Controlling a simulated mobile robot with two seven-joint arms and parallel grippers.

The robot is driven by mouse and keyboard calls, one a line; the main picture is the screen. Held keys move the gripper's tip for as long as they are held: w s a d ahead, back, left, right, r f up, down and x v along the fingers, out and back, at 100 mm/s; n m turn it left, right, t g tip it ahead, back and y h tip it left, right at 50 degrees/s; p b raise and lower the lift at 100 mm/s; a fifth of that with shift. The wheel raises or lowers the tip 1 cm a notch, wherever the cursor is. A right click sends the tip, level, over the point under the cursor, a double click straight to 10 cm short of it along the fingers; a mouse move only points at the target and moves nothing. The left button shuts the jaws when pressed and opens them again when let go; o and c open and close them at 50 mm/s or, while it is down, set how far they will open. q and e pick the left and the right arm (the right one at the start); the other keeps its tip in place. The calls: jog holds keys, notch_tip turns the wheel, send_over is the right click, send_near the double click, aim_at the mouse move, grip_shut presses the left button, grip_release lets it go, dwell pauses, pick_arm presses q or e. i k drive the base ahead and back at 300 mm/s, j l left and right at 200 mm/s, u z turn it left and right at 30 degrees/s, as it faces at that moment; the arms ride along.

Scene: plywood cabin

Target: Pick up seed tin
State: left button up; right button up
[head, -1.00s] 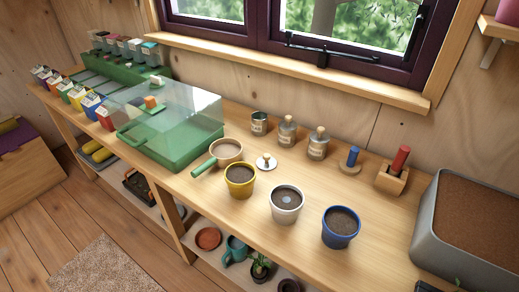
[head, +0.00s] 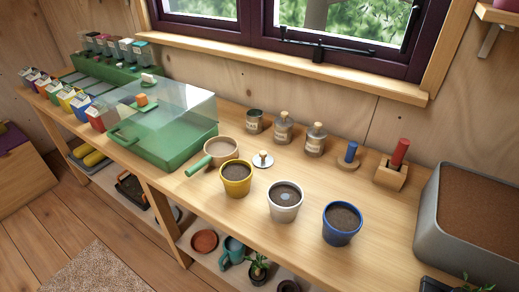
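A small metal tin (head: 254,122) with a pale label stands upright on the wooden bench, near the wall below the window. It appears to be the seed tin, but its label is too small to read. It stands left of two corked glass bottles. Neither of my grippers is in view, and nothing is touching the tin.
Corked bottles (head: 283,129) stand close to the tin's right. A green tray with a clear cover (head: 165,145) is to its left. A sieve (head: 220,149), a pale disc with a knob (head: 263,161) and a yellow pot (head: 236,180) are in front.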

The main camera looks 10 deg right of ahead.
aim_at(254, 116)
jog(key=i+j, duration=0.2)
jog(key=j, duration=0.15)
jog(key=i+j+z, duration=0.15)
jog(key=j, duration=0.25)
jog(key=i+j, duration=0.25)
jog(key=j+z, duration=0.05)
jog(key=j, duration=0.05)
